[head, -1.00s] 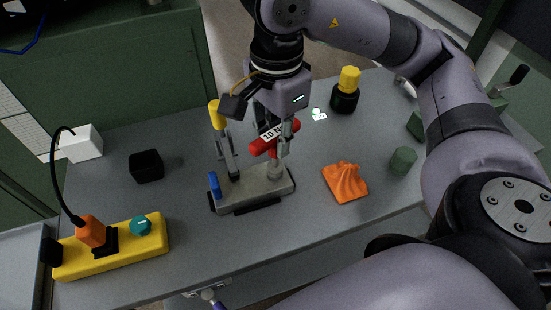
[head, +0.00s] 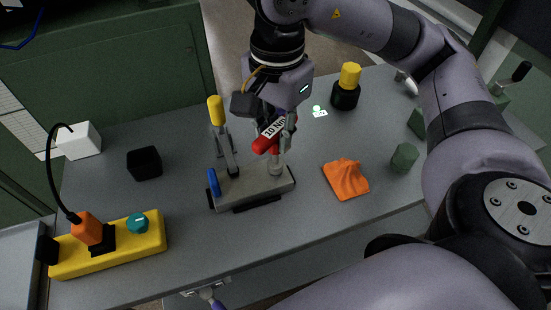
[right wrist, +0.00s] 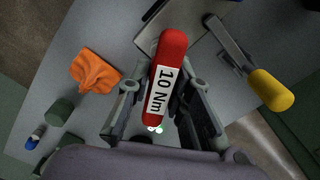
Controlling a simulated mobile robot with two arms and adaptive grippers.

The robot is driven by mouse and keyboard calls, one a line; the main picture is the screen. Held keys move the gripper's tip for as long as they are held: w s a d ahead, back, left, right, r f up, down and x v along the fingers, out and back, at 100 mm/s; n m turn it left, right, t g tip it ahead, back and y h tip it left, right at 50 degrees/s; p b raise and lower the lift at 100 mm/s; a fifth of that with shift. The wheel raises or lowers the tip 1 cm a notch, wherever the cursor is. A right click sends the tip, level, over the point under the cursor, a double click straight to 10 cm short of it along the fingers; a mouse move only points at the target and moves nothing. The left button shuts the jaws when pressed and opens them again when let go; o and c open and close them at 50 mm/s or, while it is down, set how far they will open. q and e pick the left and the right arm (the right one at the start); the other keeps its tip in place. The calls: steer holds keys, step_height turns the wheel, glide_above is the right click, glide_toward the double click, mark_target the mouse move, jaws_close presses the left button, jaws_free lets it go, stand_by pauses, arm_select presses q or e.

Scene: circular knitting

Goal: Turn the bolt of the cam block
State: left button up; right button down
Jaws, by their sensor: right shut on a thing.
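My right gripper (head: 279,128) is shut on the red handle (head: 263,146) of a tool marked "10 Nm". In the right wrist view, the red handle (right wrist: 172,48) lies crosswise between the fingers (right wrist: 170,92). The tool stands above the right end of the grey cam block (head: 255,188). A light grey round piece (head: 276,169) sits below it on the block. The bolt itself cannot be made out. A lever with a yellow grip (head: 215,110) and a blue piece (head: 213,183) are on the block's left. My left gripper is not in view.
An orange cloth (head: 346,180) and a green piece (head: 404,157) lie to the right. A black-and-yellow object (head: 346,88) stands behind. A yellow box (head: 120,251), a black cup (head: 144,164) and a white box (head: 81,140) are left. Grey table (head: 310,215) is bare in front.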

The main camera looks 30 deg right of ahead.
steer(key=shift+r, duration=0.1)
steer(key=shift+r+p, duration=1.15)
steer(key=shift+r, duration=0.1)
steer(key=shift+r+p, duration=0.95)
steer(key=shift+r, duration=0.2)
